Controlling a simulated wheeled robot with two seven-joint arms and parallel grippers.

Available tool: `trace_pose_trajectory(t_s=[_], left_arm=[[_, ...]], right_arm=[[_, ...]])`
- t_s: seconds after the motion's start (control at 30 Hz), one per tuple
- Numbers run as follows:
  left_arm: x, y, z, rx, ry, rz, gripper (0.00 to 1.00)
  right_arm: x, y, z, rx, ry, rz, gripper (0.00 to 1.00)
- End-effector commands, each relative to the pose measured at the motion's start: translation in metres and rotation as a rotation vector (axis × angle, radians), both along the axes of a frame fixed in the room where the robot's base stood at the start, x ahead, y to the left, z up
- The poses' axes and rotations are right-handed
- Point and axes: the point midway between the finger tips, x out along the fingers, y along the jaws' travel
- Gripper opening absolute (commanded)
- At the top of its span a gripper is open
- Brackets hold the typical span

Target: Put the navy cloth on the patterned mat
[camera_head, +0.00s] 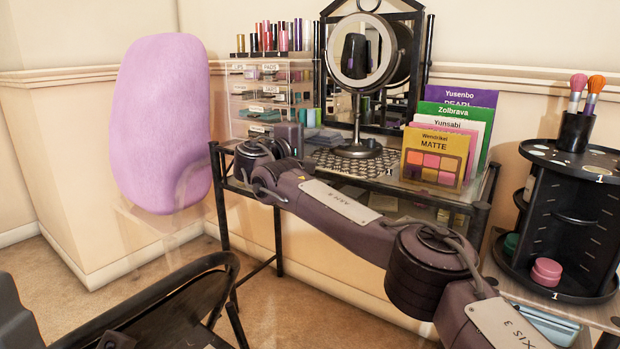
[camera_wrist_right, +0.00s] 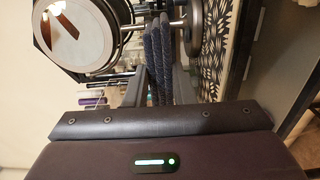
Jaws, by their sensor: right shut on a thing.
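The navy cloth (camera_wrist_right: 160,65) shows in the right wrist view as dark blue, textured folds just beyond my gripper. My right gripper (camera_head: 290,137) is shut on it, over the left part of the glass vanity table; in the head view, the arm and gripper mostly hide the cloth. The patterned mat (camera_head: 327,160), black and cream, lies on the table under the round mirror's base, to the right of the gripper. The mat also shows in the right wrist view (camera_wrist_right: 216,50), beside the cloth. My left gripper is not in view.
The round mirror (camera_head: 362,50) stands on the mat. A clear drawer organizer (camera_head: 262,95) stands behind the gripper. Upright palettes (camera_head: 436,158) stand right of the mat. A black rotating organizer (camera_head: 565,215) is at right, and a black chair (camera_head: 190,300) is in front.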

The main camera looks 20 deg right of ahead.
Motion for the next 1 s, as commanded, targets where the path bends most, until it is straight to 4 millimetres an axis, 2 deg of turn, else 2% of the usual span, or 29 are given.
trace_pose_trajectory(t_s=[0.03,0.27,0.5,0.93,0.97,1.0], left_arm=[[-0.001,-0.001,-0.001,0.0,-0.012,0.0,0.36],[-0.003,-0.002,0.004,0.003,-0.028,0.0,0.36],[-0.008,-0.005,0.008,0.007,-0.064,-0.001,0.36],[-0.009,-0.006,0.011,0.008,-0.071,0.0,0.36],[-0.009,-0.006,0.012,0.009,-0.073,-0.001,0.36],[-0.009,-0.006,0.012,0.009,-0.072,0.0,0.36]], right_arm=[[0.0,0.0,-0.012,-0.001,0.001,0.0,0.01],[0.0,0.0,-0.027,0.001,-0.001,0.0,0.01],[0.0,0.0,-0.063,0.0,0.002,0.0,0.01],[0.0,0.0,-0.07,0.0,0.0,0.0,0.01],[0.0,0.0,-0.069,0.001,-0.001,0.0,0.27],[0.0,0.0,-0.069,0.001,-0.001,0.0,0.32]])
